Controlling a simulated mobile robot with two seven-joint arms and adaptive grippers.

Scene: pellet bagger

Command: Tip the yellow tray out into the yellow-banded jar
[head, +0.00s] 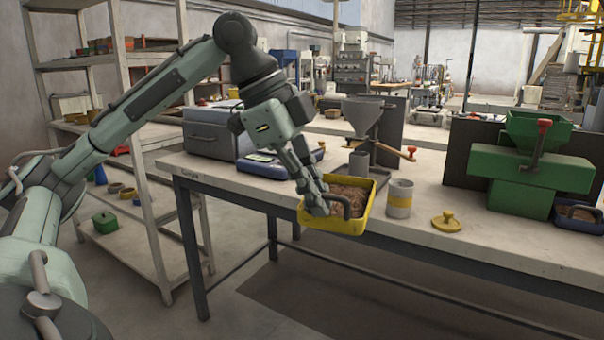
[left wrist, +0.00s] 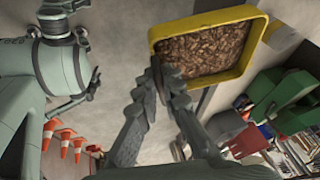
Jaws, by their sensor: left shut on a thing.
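The yellow tray (head: 336,225) holds brown pellets and shows at the table's front edge in the head view. It also shows in the left wrist view (left wrist: 256,42), roughly upright with the pellets inside. My left gripper (head: 318,204) is shut on the tray at its dark handle; its fingers (left wrist: 165,78) partly hide the near rim in the wrist view. The yellow-banded jar (head: 399,199) stands upright on the table just right of the tray, apart from it. Its inside is too small to make out. My right gripper is not in view.
A yellow knobbed lid (head: 446,222) lies right of the jar. A green machine (head: 530,175) stands at the right. The table front between lid and machine is clear.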

